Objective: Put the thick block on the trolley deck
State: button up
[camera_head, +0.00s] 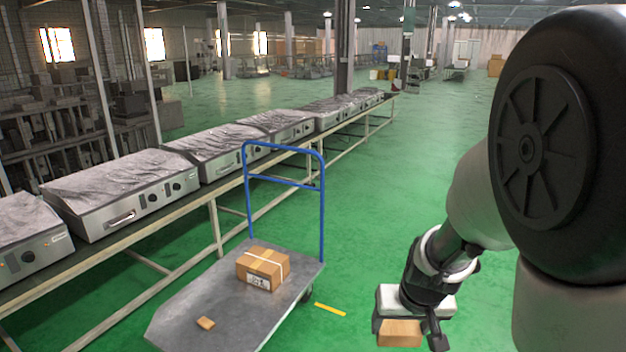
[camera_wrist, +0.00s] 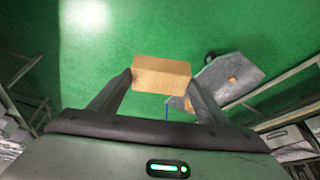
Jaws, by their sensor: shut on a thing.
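My gripper (camera_head: 407,330) is at the lower right in the head view, shut on a light brown thick block (camera_head: 400,334). The wrist view shows the block (camera_wrist: 161,74) between the two fingertips, with green floor behind it. The trolley deck (camera_head: 225,285) is a grey flat plate at the lower middle, to the left of my gripper. The block is held apart from the deck, over the floor to its right. In the wrist view the deck (camera_wrist: 213,76) shows to the right of the block, partly hidden by a finger.
A taped cardboard box (camera_head: 262,268) stands on the deck's far part, and a small brown piece (camera_head: 205,323) lies nearer. The blue trolley handle (camera_head: 322,205) rises at the far end. A long bench (camera_head: 215,190) with several steel appliances runs along the left. Bare deck surrounds the small piece.

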aim_at(256, 292)
jog(key=i, duration=0.65)
jog(key=i+j+z, duration=0.15)
jog(key=i, duration=0.55)
jog(key=i+l, duration=0.15)
jog(key=i, duration=0.5)
jog(key=i+l, duration=0.1)
jog(key=i, duration=0.5)
jog(key=i+u, duration=0.2)
jog(key=u, duration=0.2)
jog(key=i+l+u, duration=0.15)
jog(key=u, duration=0.3)
jog(key=i+l+u, duration=0.15)
jog(key=u, duration=0.25)
jog(key=i+u, duration=0.5)
jog(key=u, duration=0.25)
jog(key=i+u, duration=0.35)
jog(key=k+l, duration=0.05)
jog(key=k, duration=0.1)
